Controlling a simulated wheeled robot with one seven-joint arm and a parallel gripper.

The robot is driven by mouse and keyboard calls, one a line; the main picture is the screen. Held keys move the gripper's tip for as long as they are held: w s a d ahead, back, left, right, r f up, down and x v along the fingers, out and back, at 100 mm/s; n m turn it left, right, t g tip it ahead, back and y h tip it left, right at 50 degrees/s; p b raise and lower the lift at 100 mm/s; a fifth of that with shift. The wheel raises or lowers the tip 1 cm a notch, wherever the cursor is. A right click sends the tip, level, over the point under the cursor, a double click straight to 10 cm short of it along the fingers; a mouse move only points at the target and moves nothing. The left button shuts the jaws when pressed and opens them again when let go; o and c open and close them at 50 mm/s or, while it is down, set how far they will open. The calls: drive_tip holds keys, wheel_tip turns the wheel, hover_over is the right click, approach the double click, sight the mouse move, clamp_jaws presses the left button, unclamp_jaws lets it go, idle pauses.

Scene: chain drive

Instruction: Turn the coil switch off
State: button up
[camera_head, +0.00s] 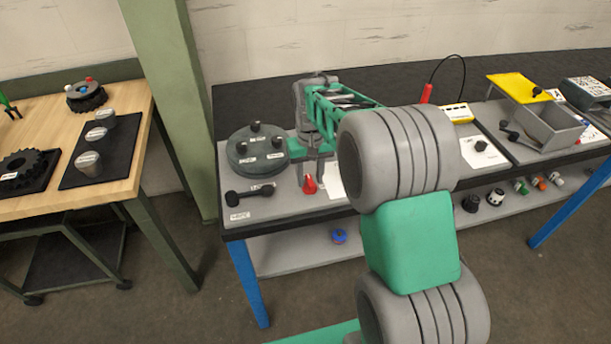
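My grey and green arm reaches from the bottom right over the middle bench (290,212). Its far end, where my gripper (316,172) seems to be, points down at the bench's left part; its fingers are too small and too covered to read. A red knob (309,185) shows just beside that end; whether they touch is unclear. A black lever (250,194) lies on a grey labelled plate at the bench's front left corner. A black knob (480,146) sits on a pale plate at the right. The labels are too small to read, so I cannot tell which is the coil switch.
A round dark fixture (257,150) with several black knobs stands behind the lever. A yellow meter (457,113), a red probe (426,94) and an open grey box (548,127) are at the right. A wooden table (135,105) and green post (172,90) stand left.

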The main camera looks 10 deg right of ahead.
sight(310, 179)
drive_tip(key=shift+r, duration=0.1)
wheel_tip(310, 179, up, 8)
drive_tip(key=shift+f+b, duration=0.2)
drive_tip(key=shift+b, duration=0.25)
